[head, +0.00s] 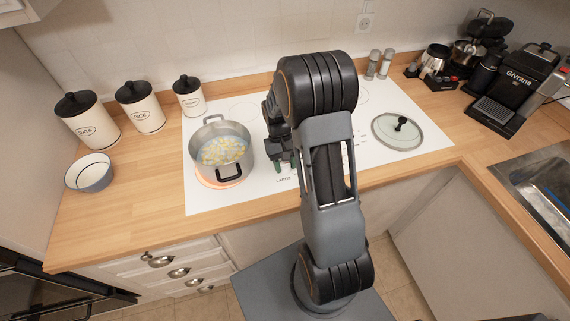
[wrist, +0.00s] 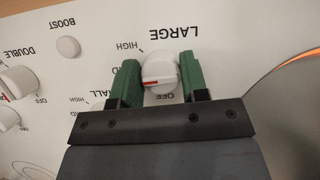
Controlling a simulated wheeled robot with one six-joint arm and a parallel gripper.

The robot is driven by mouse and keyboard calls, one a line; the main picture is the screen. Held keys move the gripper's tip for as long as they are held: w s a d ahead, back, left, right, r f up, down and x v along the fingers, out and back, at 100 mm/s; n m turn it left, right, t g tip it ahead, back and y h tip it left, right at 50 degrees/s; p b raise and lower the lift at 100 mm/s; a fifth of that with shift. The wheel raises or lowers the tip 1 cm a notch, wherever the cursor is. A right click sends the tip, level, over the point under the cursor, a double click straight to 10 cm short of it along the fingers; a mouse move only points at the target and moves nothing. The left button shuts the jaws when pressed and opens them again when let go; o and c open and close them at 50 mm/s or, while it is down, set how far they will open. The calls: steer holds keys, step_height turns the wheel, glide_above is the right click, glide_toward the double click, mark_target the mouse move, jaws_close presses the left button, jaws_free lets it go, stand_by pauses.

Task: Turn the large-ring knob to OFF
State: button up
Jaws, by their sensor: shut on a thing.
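The large-ring knob (wrist: 161,68) is a round white knob below the word LARGE, which appears upside down in the wrist view. Its red mark is on the lower left of its face, with OFF printed just below the knob and HIGH to its upper left. My gripper (wrist: 160,73) is shut on the knob, one green finger on each side. In the head view my gripper (head: 284,163) is low at the front of the white cooktop (head: 200,120), right of the pot. My arm hides the knob there.
A steel pot (head: 221,150) with food stands on an orange-glowing ring close left of my gripper. A glass lid (head: 397,131) lies at the right. In the wrist view, a BOOST button (wrist: 68,46) and the DOUBLE knob (wrist: 18,82) are left of my gripper.

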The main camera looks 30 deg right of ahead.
steer(key=n+h, duration=0.1)
steer(key=n, duration=0.3)
steer(key=shift+n+h, duration=0.3)
steer(key=shift+h, duration=0.1)
steer(key=n, duration=0.2)
steer(key=n+t+h, duration=0.1)
steer(key=n, duration=0.1)
steer(key=shift+n+h, duration=0.3)
steer(key=n+t+h, duration=0.1)
steer(key=n, duration=0.3)
steer(key=shift+n+t, duration=0.8)
steer(key=shift+n, duration=1)
steer(key=shift+n+h, duration=0.3)
steer(key=shift+h, duration=0.1)
steer(key=o, duration=0.9)
steer(key=v, duration=1.3)
steer(key=shift+s+r, duration=0.1)
steer(key=shift+r, duration=0.35)
